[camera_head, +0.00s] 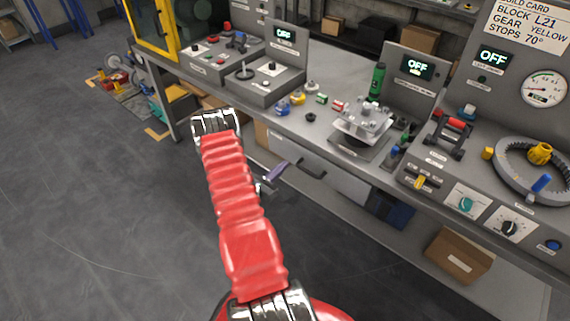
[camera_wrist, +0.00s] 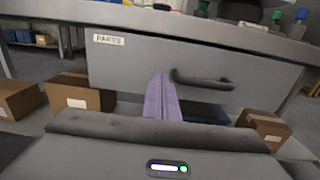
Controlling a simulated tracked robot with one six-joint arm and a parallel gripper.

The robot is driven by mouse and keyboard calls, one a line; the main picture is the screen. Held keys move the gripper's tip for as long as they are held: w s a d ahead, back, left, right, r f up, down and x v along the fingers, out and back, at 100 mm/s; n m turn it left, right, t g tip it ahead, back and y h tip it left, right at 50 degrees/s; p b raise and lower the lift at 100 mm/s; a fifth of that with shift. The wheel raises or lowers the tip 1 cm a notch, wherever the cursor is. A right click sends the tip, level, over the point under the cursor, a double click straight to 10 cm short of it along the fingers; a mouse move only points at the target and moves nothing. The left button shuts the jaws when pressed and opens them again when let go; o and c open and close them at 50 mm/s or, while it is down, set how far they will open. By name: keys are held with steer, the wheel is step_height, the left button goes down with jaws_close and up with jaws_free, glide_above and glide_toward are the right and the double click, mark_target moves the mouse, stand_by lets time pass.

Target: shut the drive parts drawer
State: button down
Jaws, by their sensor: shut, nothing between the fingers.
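The drive parts drawer (camera_wrist: 130,62) is a grey front with a "PARTS" label (camera_wrist: 108,40) and a dark bar handle (camera_wrist: 203,80). It fills the middle of the wrist view under the bench top. In the head view the drawer front (camera_head: 345,184) and handle (camera_head: 313,172) show below the bench edge. I cannot tell how far the drawer stands out. My gripper (camera_head: 284,165) is shut and empty, left of the handle. Its purple fingers (camera_wrist: 161,80) point at the drawer front in the wrist view. I cannot tell whether they touch it.
The bench top above holds a silver fixture (camera_head: 364,118), a green bottle (camera_head: 377,82) and several small coloured parts. Cardboard boxes (camera_head: 458,254) and a dark blue bin (camera_head: 390,208) sit below it. The floor (camera_head: 90,210) on the left is mostly clear.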

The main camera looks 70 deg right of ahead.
steer(key=v, duration=0.8)
steer(key=shift+a, duration=0.3)
